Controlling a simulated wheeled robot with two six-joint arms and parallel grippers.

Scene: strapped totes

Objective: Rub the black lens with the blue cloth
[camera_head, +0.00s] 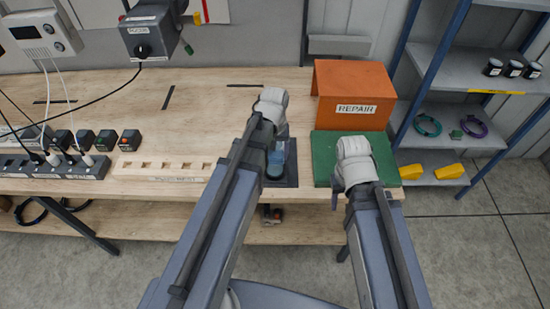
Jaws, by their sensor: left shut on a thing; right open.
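My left gripper (275,140) is over the front edge of the bench, mostly hidden behind its own wrist and arm. It is shut on a blue thing (276,168), which looks like the blue cloth. This blue thing is at a dark square pad (291,180) on the bench. I cannot make out the black lens; whether the cloth touches it is hidden. My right gripper (353,150) is over the green mat (325,150). It is open, with its fingers largely hidden by the wrist.
An orange box marked REPAIR (335,82) stands behind the green mat. A wooden slotted rack (165,167), several small dark blocks (107,140) and a power strip (55,167) lie to the left. A metal shelf (455,70) stands at the right. The bench's middle left is clear.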

